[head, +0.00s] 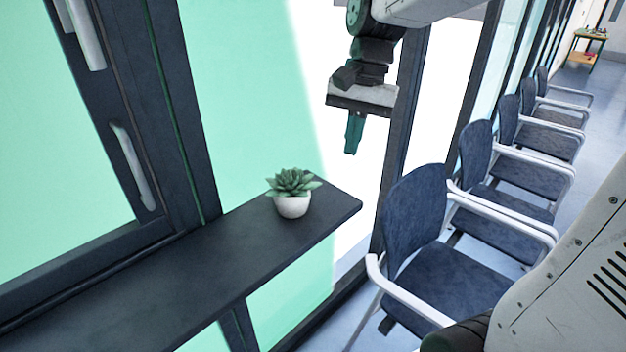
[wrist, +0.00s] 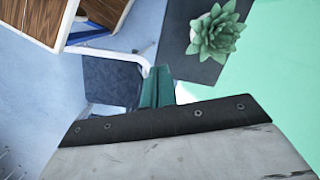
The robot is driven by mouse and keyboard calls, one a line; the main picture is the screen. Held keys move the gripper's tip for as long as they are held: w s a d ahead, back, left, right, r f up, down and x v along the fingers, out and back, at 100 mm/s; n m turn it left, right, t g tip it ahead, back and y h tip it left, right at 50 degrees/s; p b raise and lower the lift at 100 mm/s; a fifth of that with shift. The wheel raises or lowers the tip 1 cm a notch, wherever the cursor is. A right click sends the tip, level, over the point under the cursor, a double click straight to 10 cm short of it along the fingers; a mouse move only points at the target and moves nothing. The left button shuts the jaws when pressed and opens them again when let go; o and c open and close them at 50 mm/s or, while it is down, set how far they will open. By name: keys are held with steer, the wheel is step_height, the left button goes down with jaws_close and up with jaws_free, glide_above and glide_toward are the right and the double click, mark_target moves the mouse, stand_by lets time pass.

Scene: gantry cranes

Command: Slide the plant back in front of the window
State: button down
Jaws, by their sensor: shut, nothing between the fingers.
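A small green succulent in a white pot (head: 292,205) stands upright near the right end of the dark shelf (head: 200,260) along the window. The plant also shows at the top of the wrist view (wrist: 216,34), on the shelf's end (wrist: 178,62). My gripper (head: 352,150) has its green fingers pointing down, above and to the right of the plant in the head view, past the shelf's end. The fingers are closed together and empty. They also show in the wrist view (wrist: 157,88), apart from the plant. The window (head: 260,90) with pale green glass is behind the shelf.
A row of blue chairs with white armrests (head: 415,235) runs along the window wall, the nearest close to the shelf's end. The shelf left of the plant is bare. A small wooden table (head: 580,50) stands far back.

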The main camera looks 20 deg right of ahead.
mark_target(314, 180)
steer(key=w+d+f+m+g+y, duration=0.1)
steer(key=w+f+m, duration=0.15)
steer(key=w, duration=0.35)
steer(key=w+d+f+m, duration=0.2)
steer(key=w+m, duration=0.1)
steer(key=w, duration=0.3)
steer(key=shift+n, duration=0.25)
steer(key=x, duration=1)
steer(key=shift+s+a+r, duration=0.1)
steer(key=shift+a, duration=0.25)
steer(key=shift+s+a, duration=0.25)
steer(key=shift+a, duration=0.35)
steer(key=shift+s+a, duration=0.25)
steer(key=shift+a, duration=0.35)
steer(key=shift+s+a, duration=0.3)
steer(key=shift+a, duration=0.35)
